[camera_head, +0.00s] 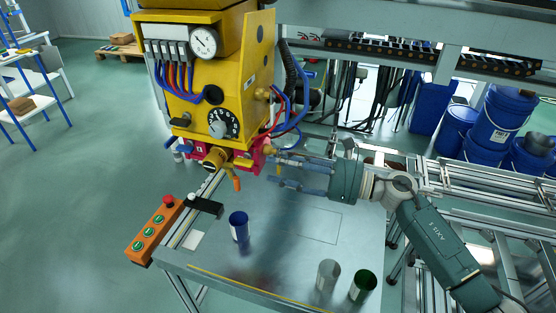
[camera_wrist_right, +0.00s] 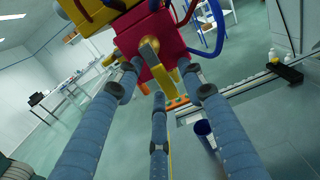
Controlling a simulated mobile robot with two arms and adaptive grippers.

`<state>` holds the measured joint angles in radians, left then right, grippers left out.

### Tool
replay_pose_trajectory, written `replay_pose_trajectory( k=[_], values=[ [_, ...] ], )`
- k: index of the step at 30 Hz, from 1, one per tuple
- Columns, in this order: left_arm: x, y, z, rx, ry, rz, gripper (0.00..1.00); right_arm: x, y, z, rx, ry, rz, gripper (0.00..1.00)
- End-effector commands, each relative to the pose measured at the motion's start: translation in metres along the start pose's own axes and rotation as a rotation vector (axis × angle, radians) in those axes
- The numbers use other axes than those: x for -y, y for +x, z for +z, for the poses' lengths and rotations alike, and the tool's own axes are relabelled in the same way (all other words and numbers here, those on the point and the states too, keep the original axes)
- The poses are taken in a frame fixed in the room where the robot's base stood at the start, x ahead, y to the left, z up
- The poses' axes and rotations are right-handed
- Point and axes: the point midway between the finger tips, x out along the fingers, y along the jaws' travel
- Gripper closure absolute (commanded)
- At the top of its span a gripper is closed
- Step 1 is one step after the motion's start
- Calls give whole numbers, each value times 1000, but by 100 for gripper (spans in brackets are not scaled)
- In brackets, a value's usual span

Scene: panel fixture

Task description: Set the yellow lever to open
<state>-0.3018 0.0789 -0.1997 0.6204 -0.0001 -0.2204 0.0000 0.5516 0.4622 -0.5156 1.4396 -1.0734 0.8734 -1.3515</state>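A yellow machine panel (camera_head: 205,100) stands at the back, with a red manifold block (camera_head: 256,150) below it. A short yellow lever (camera_head: 243,162) sits at the front of this block; what looks like the same lever shows in the right wrist view (camera_wrist_right: 149,54) against the red block. My right gripper (camera_head: 277,172) is open and empty to the right of the lever, its fingers pointing at the block. In the right wrist view its fingers (camera_wrist_right: 158,84) are spread, with the lever beyond them and a gap between. My left gripper is not in view.
An orange-handled part (camera_head: 237,184) hangs beside the lever. Blue and red hoses (camera_head: 290,112) hang on the panel's right side. The table (camera_head: 300,225) holds a blue cup (camera_head: 239,228), a grey cup (camera_head: 328,275) and a green cup (camera_head: 363,287). An orange button box (camera_head: 154,231) is at the left edge.

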Motion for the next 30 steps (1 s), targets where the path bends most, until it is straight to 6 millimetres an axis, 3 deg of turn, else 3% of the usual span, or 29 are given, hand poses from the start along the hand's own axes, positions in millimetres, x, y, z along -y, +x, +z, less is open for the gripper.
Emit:
replay_pose_trajectory(
  k=[1, 4, 11, 18, 30],
  values=[
    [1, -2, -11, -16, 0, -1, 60, 0, 4, 1, 1, 0, 1, 60],
    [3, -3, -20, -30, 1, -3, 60, 0, 8, 0, 0, 0, 1, 60],
    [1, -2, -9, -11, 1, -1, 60, 0, 8, 0, 0, 0, 1, 60],
    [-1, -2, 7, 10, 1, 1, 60, 0, 8, 0, 0, 0, 1, 100],
    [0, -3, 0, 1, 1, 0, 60, -3, 8, 1, 0, 58, 1, 100]
  ],
)
